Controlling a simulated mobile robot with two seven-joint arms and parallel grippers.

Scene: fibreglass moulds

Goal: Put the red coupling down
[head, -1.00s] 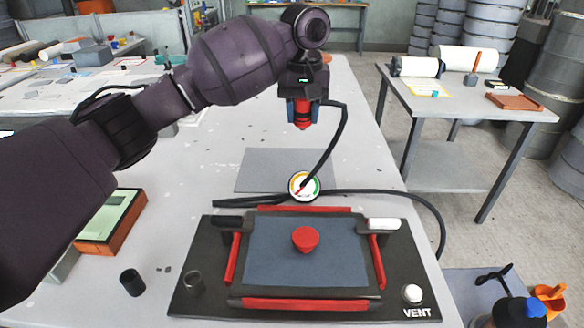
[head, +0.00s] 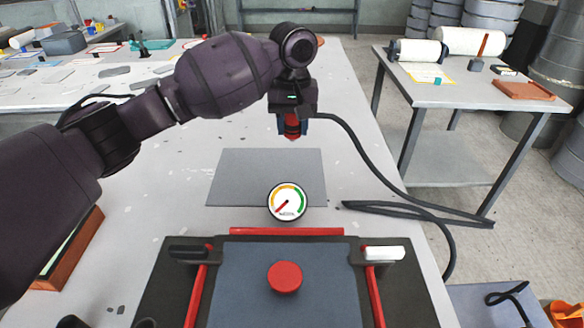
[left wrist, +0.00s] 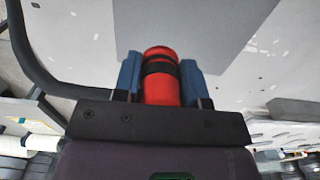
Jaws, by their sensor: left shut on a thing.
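My left gripper (head: 292,124) hangs over the far part of the table, pointing down, shut on the red coupling (head: 292,130). In the left wrist view the red coupling (left wrist: 161,88), with a black band, sits between the blue fingers of the gripper (left wrist: 160,84). A black hose (head: 350,140) runs from beside the coupling down to the right. The coupling is above the table surface, behind the grey mat (head: 265,172) in the head view. My right gripper is not in view.
A black mould base with a blue plate (head: 240,290), red bars and a red knob (head: 284,278) stands at the front. A vacuum gauge (head: 287,201) stands behind it. The hose loops over the table's right edge. Bare table surrounds the grey mat.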

